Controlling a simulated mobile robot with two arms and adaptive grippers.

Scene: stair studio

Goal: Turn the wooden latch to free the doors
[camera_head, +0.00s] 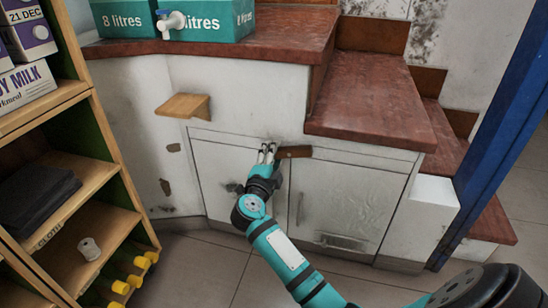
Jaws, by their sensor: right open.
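The wooden latch (296,152) is a small brown bar lying across the top of the gap between two white cupboard doors under the stairs. The left door (217,172) and the right door (345,205) both look closed. My right gripper (267,151) is open, with its fingertips at the left end of the latch. I cannot tell whether they touch it. My right wrist and forearm hide part of the left door and the lower part of the gap. My left gripper is not in view.
Red-brown steps (372,100) rise above the cupboard. A small wooden ledge (184,105) sticks out from the wall at the left. A wooden shelf unit (95,170) stands at the left edge, and a blue post (508,120) at the right. Tiled floor (205,268) is clear in front.

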